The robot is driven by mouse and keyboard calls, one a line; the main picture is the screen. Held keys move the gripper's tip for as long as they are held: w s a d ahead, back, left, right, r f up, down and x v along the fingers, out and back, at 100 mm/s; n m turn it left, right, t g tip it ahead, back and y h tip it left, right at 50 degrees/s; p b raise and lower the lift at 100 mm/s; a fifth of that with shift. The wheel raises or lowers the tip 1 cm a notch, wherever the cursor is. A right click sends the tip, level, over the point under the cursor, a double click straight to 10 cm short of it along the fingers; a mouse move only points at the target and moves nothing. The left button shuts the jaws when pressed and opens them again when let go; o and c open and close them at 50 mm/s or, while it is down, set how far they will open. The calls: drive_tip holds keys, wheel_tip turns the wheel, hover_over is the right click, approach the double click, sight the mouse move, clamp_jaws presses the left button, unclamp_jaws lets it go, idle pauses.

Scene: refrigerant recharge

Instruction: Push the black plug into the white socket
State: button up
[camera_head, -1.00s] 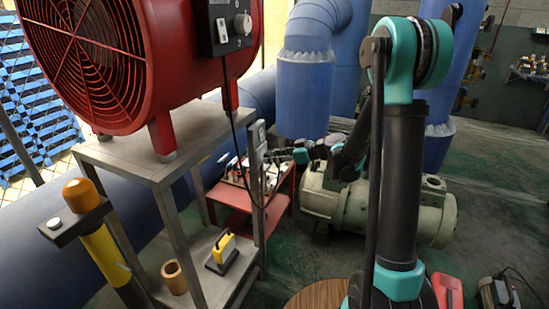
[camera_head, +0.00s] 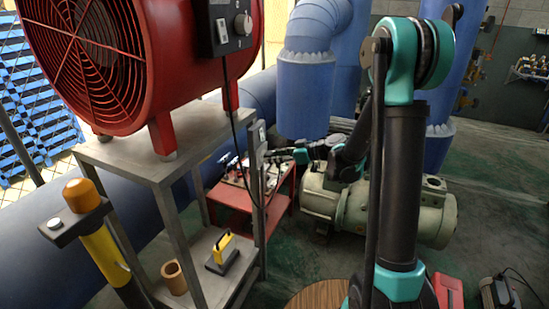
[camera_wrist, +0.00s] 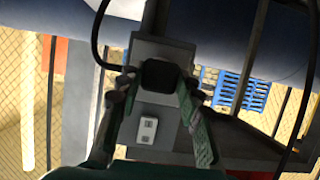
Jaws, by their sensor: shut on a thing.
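The black plug (camera_wrist: 160,74) is between the fingertips of my gripper (camera_wrist: 158,82) in the wrist view. My gripper is shut on it, in front of a grey plate (camera_wrist: 153,48). The white socket (camera_wrist: 147,130) is on the same grey upright, below the plug in the wrist view, and the plug is apart from it. In the head view the socket (camera_head: 261,134) is at the top of the post beside the metal stand. My gripper (camera_head: 270,156) is close to that post, just below the socket's height. The plug itself is too small to tell there.
A red fan (camera_head: 125,60) stands on a metal stand (camera_head: 130,155). Its black cable (camera_head: 236,140) hangs down in front of the post. A red cart (camera_head: 228,197) with small items is behind the post. A pale green compressor (camera_head: 400,210) lies to the right.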

drive_tip(key=shift+w+a, duration=0.15)
drive_tip(key=shift+a, duration=0.35)
idle(0.8)
drive_tip(key=o, duration=1.2)
drive_tip(key=shift+c, duration=0.2)
drive_tip(key=v, duration=1.2)
drive_tip(key=s+d+f+m+h, duration=0.4)
drive_tip(key=s+d, duration=0.1)
drive_tip(key=s, duration=0.3)
drive_tip(key=s+d+f+m+h, duration=0.4)
drive_tip(key=s+d+m, duration=0.1)
drive_tip(key=s, duration=0.3)
drive_tip(key=s+d+f+m+h, duration=0.4)
drive_tip(key=s+d+m, duration=0.1)
drive_tip(key=s, duration=0.3)
drive_tip(key=shift+d+h, duration=0.4)
drive_tip(key=shift+d, duration=0.35)
